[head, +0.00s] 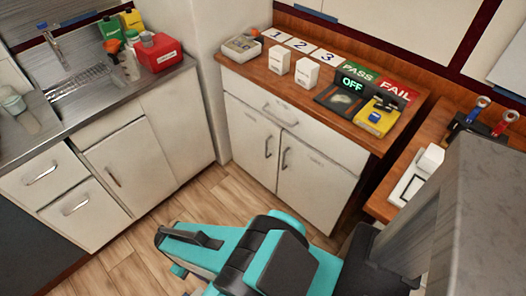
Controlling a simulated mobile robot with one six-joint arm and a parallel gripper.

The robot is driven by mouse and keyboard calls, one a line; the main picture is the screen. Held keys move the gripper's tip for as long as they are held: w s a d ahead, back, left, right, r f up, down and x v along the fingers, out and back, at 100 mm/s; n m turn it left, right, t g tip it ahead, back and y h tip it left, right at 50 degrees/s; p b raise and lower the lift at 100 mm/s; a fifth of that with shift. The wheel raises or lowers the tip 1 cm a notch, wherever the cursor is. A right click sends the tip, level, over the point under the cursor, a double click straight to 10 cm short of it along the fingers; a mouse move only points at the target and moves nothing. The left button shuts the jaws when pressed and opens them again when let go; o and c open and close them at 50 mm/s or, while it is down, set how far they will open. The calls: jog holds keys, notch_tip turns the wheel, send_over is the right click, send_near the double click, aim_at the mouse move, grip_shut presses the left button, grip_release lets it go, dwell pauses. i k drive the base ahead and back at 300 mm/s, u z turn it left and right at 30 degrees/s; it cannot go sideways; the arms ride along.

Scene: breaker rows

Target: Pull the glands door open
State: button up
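Under the wooden counter a white cabinet has a left door (250,143) and a right door (318,185). Both look shut, with upright metal handles side by side: the left handle (268,147) and the right handle (285,158). Small labels on the fronts are too small to read, so I cannot tell which door is the glands door. Under the sink counter another white door (135,160) is shut, with a dark handle (113,177). My teal and black arm reaches across the bottom, apart from the doors.
A wide drawer (255,108) above the cabinet doors is shut. Two drawers (45,178) at left are shut. The wooden counter (240,75) holds white boxes (306,75), number cards and a yellow device (378,118). Floor (195,190) before the cabinets is clear.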

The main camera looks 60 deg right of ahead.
aim_at(255, 139)
jog(key=z, duration=0.05)
jog(key=i, duration=1.1)
jog(key=u, duration=0.15)
jog(key=k, duration=0.6)
jog(key=z, duration=0.05)
